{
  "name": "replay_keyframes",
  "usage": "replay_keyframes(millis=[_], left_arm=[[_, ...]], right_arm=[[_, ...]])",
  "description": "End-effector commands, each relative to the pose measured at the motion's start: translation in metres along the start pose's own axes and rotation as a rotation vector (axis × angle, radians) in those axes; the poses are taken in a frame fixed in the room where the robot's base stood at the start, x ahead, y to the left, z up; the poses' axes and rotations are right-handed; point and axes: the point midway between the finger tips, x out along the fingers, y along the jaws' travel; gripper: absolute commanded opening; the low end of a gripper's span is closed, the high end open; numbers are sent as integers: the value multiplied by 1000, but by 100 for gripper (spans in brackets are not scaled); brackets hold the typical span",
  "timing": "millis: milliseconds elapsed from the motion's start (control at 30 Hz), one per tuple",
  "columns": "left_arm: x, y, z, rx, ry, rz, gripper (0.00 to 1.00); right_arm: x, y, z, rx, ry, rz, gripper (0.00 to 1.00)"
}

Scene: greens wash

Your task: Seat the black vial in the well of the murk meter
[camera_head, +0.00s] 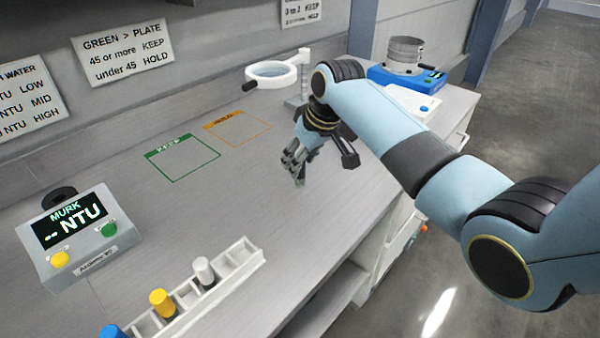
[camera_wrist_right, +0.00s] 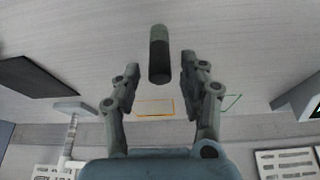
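The black vial (camera_wrist_right: 159,62), a dark cylinder with a grey-green end, shows in the right wrist view between the fingertips of my right gripper (camera_wrist_right: 161,70). A gap shows on each side of it, so the fingers are apart. In the head view my right gripper (camera_head: 297,168) points down over the middle of the bench, and I cannot make out the vial there. The murk meter (camera_head: 85,250) is at the left, a grey box with a "-- NTU" display, a yellow button and a green button. A black round part (camera_head: 58,196) sits behind its display, partly hidden. My left gripper is out of view.
A white rack (camera_head: 238,262) in front holds white (camera_head: 204,270), yellow (camera_head: 162,302) and blue (camera_head: 112,331) vials. Green (camera_head: 182,157) and orange (camera_head: 238,127) outlined areas lie empty. A ring magnifier (camera_head: 271,75) and a blue device (camera_head: 390,78) stand farther back.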

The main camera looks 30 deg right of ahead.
Motion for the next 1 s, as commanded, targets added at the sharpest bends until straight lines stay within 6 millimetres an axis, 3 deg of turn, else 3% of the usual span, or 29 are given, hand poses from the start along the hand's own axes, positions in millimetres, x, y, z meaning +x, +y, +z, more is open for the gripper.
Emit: replay_keyframes(millis=[33,300,667,900,1000], left_arm=[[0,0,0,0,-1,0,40],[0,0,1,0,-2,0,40],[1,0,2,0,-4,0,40],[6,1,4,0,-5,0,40],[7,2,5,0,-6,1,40]], right_arm=[[0,0,0,0,0,0,34],[0,0,0,0,-1,0,0],[-5,0,-2,0,0,0,0],[-36,0,-16,-1,5,1,0],[-56,9,-1,-2,0,4,0]])
